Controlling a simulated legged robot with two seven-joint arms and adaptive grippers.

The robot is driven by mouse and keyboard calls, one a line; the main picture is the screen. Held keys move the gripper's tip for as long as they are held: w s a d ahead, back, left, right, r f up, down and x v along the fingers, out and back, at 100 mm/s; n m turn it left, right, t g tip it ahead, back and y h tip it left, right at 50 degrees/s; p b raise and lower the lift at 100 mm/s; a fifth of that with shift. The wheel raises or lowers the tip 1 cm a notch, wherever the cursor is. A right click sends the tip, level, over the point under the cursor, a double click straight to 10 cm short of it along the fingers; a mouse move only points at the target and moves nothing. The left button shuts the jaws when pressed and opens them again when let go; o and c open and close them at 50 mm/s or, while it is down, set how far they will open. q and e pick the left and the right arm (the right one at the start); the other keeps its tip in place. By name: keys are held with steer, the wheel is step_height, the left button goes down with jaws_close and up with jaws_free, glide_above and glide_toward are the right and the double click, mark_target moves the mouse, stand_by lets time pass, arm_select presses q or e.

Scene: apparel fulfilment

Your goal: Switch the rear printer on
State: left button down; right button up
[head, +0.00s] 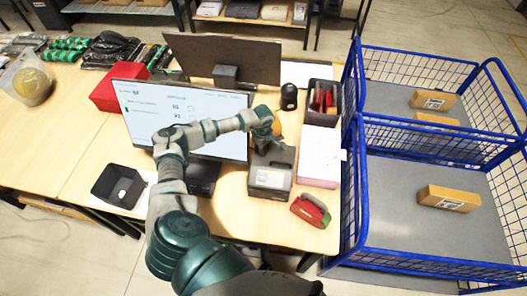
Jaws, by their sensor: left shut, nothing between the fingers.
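A grey printer (270,178) with a pale panel on its front stands on the table, right of the lit monitor. My left arm reaches up from the bottom and bends right across the monitor. My left gripper (266,124) is shut and empty, above the back of this printer. A yellow-orange item (278,131) shows partly beside the gripper. The gripper and wrist cover much of that spot, so I cannot make out a separate rear printer or any power switch. My right gripper is not in view.
A monitor (140,104) stands left of the gripper, another behind it. A white-topped stack (319,155), a dark bin (313,108) and a red-green tool (310,210) lie to the right. Blue wire cages (358,195) border the table. A black tray (103,185) sits front left.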

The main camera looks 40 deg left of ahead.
arm_select(q)
step_height(320, 180, up, 2)
steer(key=shift+r+p, duration=0.1)
steer(key=shift+p, duration=0.6)
step_height(320, 180, up, 6)
steer(key=p, duration=0.3)
steer(key=shift+f, duration=0.25)
